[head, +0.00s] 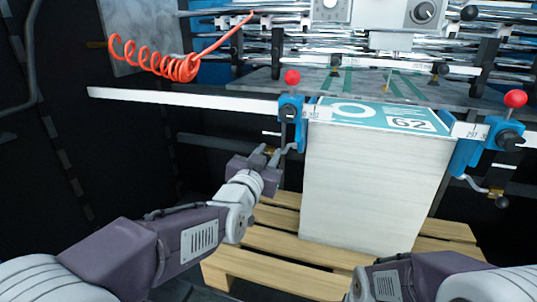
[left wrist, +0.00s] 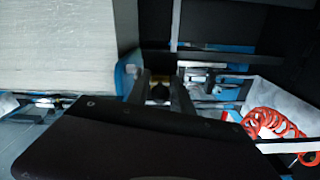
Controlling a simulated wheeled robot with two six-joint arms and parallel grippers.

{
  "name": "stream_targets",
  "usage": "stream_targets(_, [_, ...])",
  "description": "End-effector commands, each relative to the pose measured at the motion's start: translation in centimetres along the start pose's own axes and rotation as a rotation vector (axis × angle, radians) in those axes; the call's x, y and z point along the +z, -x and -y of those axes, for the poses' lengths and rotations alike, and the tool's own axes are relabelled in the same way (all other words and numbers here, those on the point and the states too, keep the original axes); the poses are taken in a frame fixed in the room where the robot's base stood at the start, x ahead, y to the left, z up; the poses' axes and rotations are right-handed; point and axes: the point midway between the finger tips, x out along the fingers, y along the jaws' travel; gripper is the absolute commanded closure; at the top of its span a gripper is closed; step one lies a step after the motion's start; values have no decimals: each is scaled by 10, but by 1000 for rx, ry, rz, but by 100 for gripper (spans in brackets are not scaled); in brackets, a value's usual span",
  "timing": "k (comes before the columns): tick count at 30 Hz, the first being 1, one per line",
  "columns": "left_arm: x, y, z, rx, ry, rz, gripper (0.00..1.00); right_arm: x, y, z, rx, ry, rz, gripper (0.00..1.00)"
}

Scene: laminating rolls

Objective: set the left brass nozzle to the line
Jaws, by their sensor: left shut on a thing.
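The left brass nozzle (head: 269,150) is mostly hidden at my left gripper, at the end of a bent grey tube below the left blue bracket (head: 290,112). My left gripper (head: 266,156) is shut on it, just left of the paper stack. In the left wrist view, a dark round end (left wrist: 160,91) shows between the fingers. The line itself cannot be made out. A matching right brass nozzle (head: 496,192) hangs below the right blue bracket (head: 470,146). My right gripper is out of the picture; only part of that arm shows at the bottom right.
The tall paper stack (head: 365,195) stands on a wooden pallet (head: 275,238), close right of my left gripper. A white scale bar (head: 180,99) crosses above. Red-topped knobs (head: 292,77) stand on the brackets. A coiled red hose (head: 155,58) hangs at upper left. Dark open space lies left.

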Motion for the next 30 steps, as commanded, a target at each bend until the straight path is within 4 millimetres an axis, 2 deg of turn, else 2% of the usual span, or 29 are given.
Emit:
stream_targets(5, [-8, 0, 1, 1, -3, 1, 100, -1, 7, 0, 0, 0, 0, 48])
stream_targets(12, [-48, 0, 10, -1, -2, -3, 100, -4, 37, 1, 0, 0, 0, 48])
stream_targets(20, [-44, 0, 9, 0, -3, -1, 100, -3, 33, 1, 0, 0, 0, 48])
stream_targets(21, [-44, 0, 9, 0, -3, 0, 67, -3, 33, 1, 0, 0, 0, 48])
stream_targets(22, [-44, 0, 9, 0, -3, 0, 61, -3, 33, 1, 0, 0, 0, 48])
stream_targets(30, [-44, 0, 9, 0, -1, 1, 61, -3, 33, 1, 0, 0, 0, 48])
